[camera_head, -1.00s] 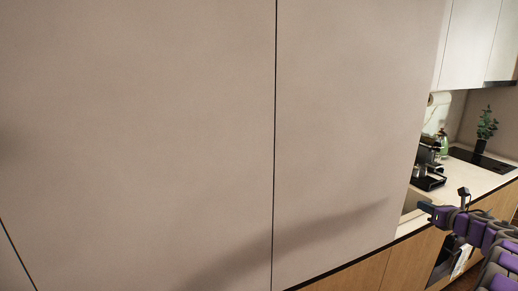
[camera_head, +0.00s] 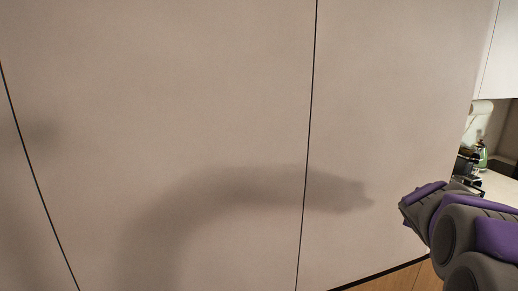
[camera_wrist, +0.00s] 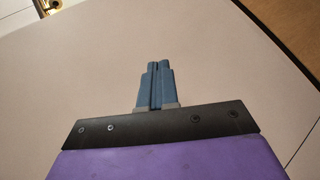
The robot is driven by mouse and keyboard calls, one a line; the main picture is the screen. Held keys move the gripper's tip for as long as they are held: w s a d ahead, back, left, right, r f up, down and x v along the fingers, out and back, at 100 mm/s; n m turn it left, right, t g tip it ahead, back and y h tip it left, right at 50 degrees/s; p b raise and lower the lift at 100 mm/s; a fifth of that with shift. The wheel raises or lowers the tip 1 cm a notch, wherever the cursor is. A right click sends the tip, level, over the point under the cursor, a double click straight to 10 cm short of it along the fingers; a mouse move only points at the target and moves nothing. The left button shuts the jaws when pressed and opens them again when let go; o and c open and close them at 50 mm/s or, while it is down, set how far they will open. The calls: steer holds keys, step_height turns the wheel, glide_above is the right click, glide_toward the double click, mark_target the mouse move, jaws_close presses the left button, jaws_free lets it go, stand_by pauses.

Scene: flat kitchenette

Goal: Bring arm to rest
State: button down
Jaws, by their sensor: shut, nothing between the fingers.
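My gripper (camera_wrist: 158,66) shows in the wrist view with its two blue-grey fingers together and nothing between them. Beyond the fingers is the plain beige cabinet front (camera_wrist: 230,80). In the head view my purple and grey arm is at the lower right, close to the camera. The gripper's fingers cannot be made out there. The arm is in front of the right part of the tall beige cabinet panels (camera_head: 180,100).
The tall panels fill most of the head view, and a soft arm-shaped shadow falls on them. At the right edge are a counter (camera_head: 498,187), a green bottle (camera_head: 481,156), a dark appliance (camera_head: 466,165) and a white upper cabinet (camera_head: 502,60).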

steer(key=s+a+f+m+g+y, duration=0.2)
steer(key=s+a+f, duration=0.3)
steer(key=s+a, duration=0.4)
steer(key=s+a+f+m+g+y, duration=0.2)
steer(key=s+a+f+m+g, duration=0.2)
steer(key=s+a, duration=0.6)
steer(key=s+a+f+m+g+y, duration=0.2)
steer(key=s+a, duration=0.7)
steer(key=s, duration=1.3)
step_height(320, 180, down, 4)
steer(key=m+g, duration=0.2)
steer(key=g, duration=0.1)
steer(key=shift+s+a+y, duration=0.15)
steer(key=shift+a+y, duration=0.15)
steer(key=shift+r, duration=0.1)
